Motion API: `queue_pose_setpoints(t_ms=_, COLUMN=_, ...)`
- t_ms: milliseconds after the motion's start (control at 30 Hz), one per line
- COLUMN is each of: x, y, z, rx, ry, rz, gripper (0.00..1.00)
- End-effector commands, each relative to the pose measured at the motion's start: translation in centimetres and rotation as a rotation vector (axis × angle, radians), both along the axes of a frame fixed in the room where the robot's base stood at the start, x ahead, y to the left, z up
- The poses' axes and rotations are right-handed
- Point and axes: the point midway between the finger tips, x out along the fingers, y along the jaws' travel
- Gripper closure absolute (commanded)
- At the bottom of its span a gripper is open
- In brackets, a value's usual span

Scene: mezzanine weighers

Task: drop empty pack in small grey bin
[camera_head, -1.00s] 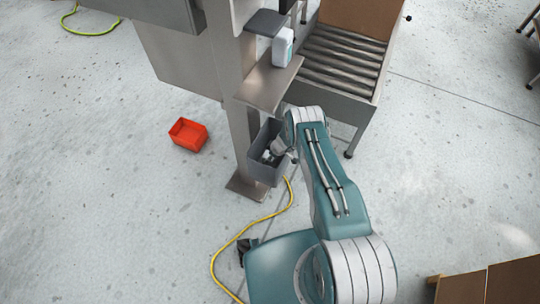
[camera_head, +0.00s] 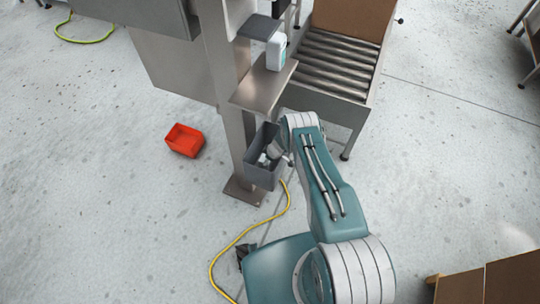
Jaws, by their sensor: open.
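The small grey bin (camera_head: 262,174) hangs on the steel post below a small shelf, in the middle of the view. My gripper (camera_head: 266,159) is at the bin's open top, and its end reaches into the bin. Something pale shows at the gripper's end inside the bin, but I cannot tell whether it is the empty pack or part of the gripper. The bin's floor is mostly hidden by its walls and by my arm.
A white bottle (camera_head: 276,52) stands on the steel shelf (camera_head: 262,88) just above the bin. A roller conveyor (camera_head: 338,65) with a cardboard box (camera_head: 350,16) is behind. A red bin (camera_head: 185,140) lies on the floor at left. A yellow cable (camera_head: 262,222) runs along the floor.

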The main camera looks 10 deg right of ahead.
Motion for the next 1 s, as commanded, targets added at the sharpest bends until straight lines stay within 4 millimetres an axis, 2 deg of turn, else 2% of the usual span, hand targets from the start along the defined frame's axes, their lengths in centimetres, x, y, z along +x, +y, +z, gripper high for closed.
queue_pose_setpoints(t_ms=67, x=-0.5, y=0.0, z=0.3, rx=-0.005, ry=0.003, rz=0.004, gripper=0.00)
queue_pose_setpoints(t_ms=700, x=-2.9, y=-3.2, z=10.3, rx=-0.001, ry=0.001, rz=-0.001, gripper=0.00)
queue_pose_setpoints(t_ms=833, x=-3.2, y=-3.6, z=11.4, rx=0.000, ry=0.001, rz=0.000, gripper=0.00)
queue_pose_setpoints(t_ms=1000, x=-3.4, y=-3.7, z=11.7, rx=0.000, ry=0.002, rz=0.001, gripper=0.00)
